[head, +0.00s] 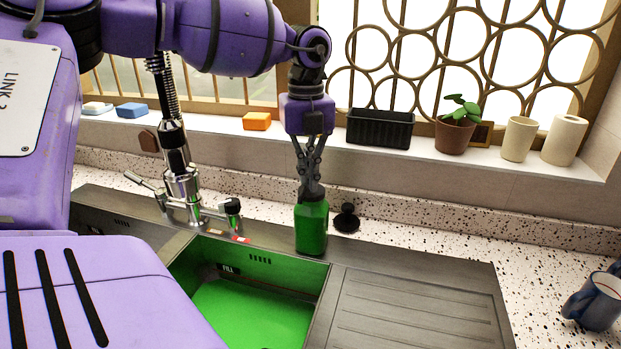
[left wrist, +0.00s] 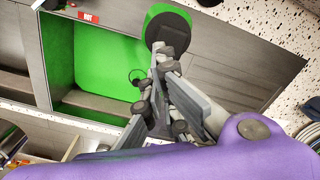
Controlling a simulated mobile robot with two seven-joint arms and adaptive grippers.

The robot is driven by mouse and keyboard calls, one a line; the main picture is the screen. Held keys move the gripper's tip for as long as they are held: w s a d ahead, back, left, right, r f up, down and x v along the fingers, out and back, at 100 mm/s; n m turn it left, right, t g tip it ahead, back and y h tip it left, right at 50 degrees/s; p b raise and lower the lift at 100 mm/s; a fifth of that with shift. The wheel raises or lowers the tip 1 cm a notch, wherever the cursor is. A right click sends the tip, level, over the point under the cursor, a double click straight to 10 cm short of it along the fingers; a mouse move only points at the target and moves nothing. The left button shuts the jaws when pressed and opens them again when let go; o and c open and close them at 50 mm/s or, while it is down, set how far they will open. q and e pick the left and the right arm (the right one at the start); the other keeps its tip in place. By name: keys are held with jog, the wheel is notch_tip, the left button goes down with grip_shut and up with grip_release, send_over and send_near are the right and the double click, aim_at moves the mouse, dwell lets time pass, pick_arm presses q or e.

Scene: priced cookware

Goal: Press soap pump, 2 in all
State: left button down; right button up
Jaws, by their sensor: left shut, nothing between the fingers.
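A green soap bottle (head: 311,228) stands upright at the back edge of the sink unit, right of the faucet. My left gripper (head: 311,193) points straight down over the bottle, with its closed fingertips at the top of it. The fingers hide the pump head in the head view, so I cannot tell if it is pressed down. In the left wrist view, the closed fingertips (left wrist: 158,50) meet a dark round part (left wrist: 168,33) on a green shape at the top. My right gripper is not in view.
The green-floored sink basin (head: 250,312) lies in front of the bottle. The chrome faucet (head: 183,195) stands to the left. A small black object (head: 347,218) sits close to the bottle's right. The ribbed drainboard (head: 415,312) is clear. A blue mug (head: 598,301) stands far right.

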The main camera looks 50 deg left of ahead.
pick_arm(q)
jog(key=shift+r+p, duration=0.35)
jog(key=shift+r, duration=1.65)
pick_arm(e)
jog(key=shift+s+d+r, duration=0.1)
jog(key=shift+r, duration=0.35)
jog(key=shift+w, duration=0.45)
pick_arm(q)
jog(key=shift+r, duration=0.5)
notch_tip(320, 180, up, 5)
jog(key=shift+p, duration=0.35)
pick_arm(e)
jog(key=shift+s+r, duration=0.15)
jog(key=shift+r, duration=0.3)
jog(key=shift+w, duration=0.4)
